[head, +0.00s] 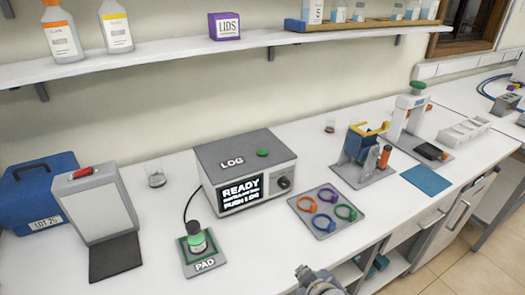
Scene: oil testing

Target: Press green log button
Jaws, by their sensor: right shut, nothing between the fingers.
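The green log button (262,153) sits on top of a grey box (225,153) marked LOG, near its right side. The box's front screen (240,192) reads READY and PUSH LOG, with a smaller line between that I cannot read clearly. A dark knob (284,183) is right of the screen. My right gripper (306,273) is at the bottom edge of the view, shut and empty, in front of the counter and well apart from the button. My left gripper is out of view.
A small jar with a green ring (197,238) stands on the PAD plate (205,266), cabled to the box. A tray of coloured rings (325,226) lies right of the box. A white slanted stand (96,205) is at left. A shelf (180,56) runs above.

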